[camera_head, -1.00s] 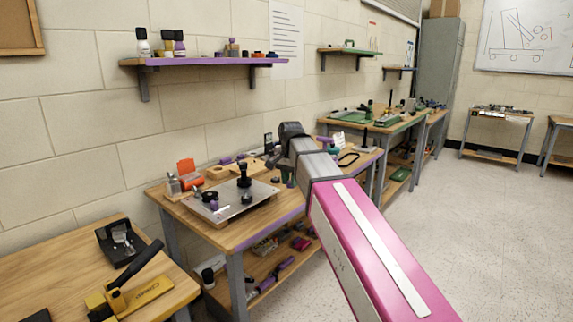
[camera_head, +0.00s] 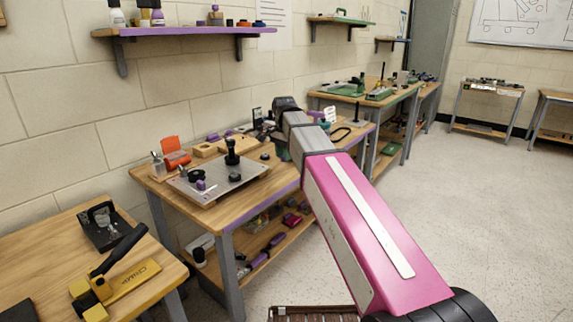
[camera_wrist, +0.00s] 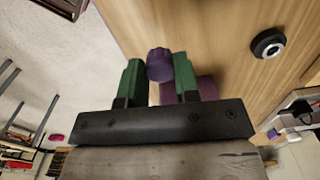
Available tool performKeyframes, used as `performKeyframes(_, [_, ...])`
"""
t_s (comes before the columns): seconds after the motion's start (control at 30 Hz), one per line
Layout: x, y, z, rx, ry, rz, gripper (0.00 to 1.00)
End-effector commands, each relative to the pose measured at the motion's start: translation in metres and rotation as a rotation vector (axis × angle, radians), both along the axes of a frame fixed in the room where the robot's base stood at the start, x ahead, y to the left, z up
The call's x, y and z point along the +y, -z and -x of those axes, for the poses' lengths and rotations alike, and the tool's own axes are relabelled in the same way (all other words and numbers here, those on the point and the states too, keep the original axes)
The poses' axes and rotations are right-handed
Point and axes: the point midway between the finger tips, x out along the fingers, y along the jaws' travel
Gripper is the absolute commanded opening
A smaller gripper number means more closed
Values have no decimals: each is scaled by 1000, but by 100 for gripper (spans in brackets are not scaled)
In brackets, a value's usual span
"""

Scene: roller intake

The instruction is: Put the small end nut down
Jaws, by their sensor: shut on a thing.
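My gripper (camera_wrist: 157,72) has two green fingers, one on each side of a small ribbed purple nut (camera_wrist: 159,64) in the wrist view. The fingers are shut on this nut, and its end sticks out near their tips. The wooden bench top (camera_wrist: 220,45) lies behind it; I cannot tell whether the nut touches it. In the head view my arm hides the nut and most of the gripper at the right part of the purple-edged bench (camera_head: 262,214).
A black ring with a pale centre (camera_wrist: 267,45) lies on the bench, apart from the gripper. A purple block (camera_wrist: 205,88) shows behind the fingers. A grey plate with black fittings (camera_head: 218,185) and an orange bin (camera_head: 174,152) stand on the bench's left part.

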Motion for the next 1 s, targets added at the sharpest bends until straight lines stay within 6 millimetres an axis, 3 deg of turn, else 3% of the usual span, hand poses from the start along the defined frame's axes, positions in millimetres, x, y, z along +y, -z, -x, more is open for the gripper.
performKeyframes(0.27, [-10, 13, -8, 1, 0, 0, 0])
performKeyframes(0.57, [-10, 46, -7, 1, -1, 0, 0])
performKeyframes(0.97, [-9, 51, -7, 0, -1, 0, 0])
performKeyframes(1.0, [-9, 51, -8, 0, -1, 0, 42])
